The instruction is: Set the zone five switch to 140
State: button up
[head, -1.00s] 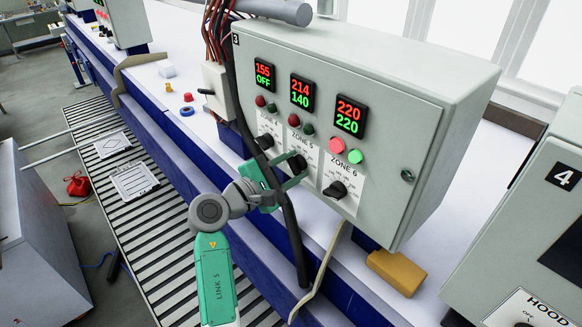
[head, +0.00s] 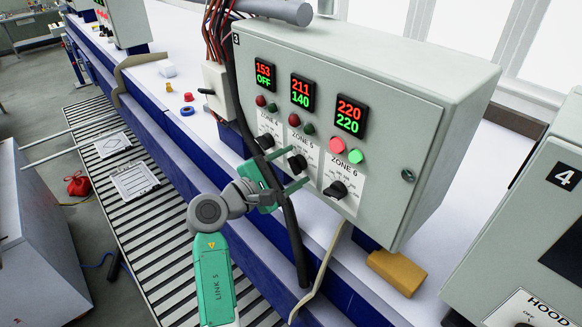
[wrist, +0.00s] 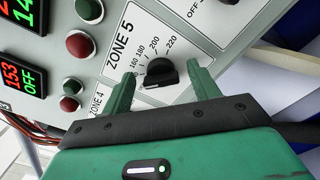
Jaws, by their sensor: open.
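The zone five switch is the black middle knob (head: 297,162) on the grey control box. The display above it (head: 302,92) reads 211 in red and 140 in green. In the wrist view the knob (wrist: 160,73) sits beside its printed scale, under the "ZONE 5" label. My gripper (head: 286,175) is open in front of the panel, and its green fingers (wrist: 161,80) stand apart on either side of the knob in the wrist view. The fingers look clear of the knob. The scale's 140 mark is hidden behind a finger.
The zone six knob (head: 336,189) is close on the right, with its display (head: 350,115) at 220/220. The zone four knob (head: 263,142) is on the left, its display (head: 265,76) at 153/OFF. A black cable (head: 289,220) hangs close by my gripper.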

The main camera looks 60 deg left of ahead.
jog(key=b+v, duration=0.1)
jog(key=v, duration=0.6)
jog(key=shift+s+b, duration=0.3)
jog(key=shift+b, duration=0.1)
jog(key=shift+d, duration=0.1)
